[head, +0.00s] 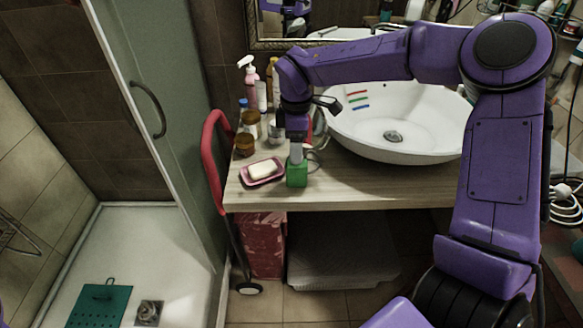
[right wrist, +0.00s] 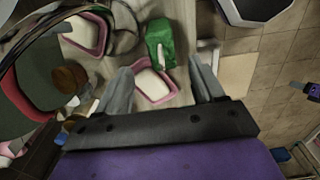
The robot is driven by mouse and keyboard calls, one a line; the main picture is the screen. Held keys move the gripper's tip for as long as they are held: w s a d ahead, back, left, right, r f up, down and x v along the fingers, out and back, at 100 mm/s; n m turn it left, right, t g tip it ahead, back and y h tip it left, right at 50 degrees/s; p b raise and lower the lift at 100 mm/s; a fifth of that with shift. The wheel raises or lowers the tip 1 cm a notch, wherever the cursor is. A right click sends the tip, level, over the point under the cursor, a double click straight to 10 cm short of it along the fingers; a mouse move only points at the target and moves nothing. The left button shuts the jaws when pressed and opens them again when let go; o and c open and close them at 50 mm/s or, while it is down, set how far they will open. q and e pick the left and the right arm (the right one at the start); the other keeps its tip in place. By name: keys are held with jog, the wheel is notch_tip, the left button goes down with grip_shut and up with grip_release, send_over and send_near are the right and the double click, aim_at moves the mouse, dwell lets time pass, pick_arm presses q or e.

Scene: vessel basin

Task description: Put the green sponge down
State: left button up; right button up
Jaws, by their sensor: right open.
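The green sponge (head: 297,174) is a small upright block at the front of the wooden counter, right of the pink soap dish. In the right wrist view the sponge (right wrist: 160,42) shows just past the fingertips, in the gap between them. My right gripper (head: 297,152) points down directly above the sponge; its fingers (right wrist: 162,68) are spread and not closed on it. The head view does not show clearly whether a finger touches it. The sponge appears to rest on the counter. My left gripper is not in view.
The pink soap dish (head: 254,181) holding white soap (head: 263,169) stands close left of the sponge. Bottles and jars (head: 244,145) stand behind it. The white basin (head: 400,145) is to the right. The front counter strip (head: 390,185) right of the sponge is clear.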

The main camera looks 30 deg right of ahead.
aim_at(297, 166)
notch_tip(297, 166, down, 6)
jog(key=shift+s+d+f+p, duration=0.1)
jog(key=shift+s+f+p, duration=0.1)
jog(key=shift+p, duration=1)
jog(key=shift+f, duration=0.45)
jog(key=c, duration=1.1)
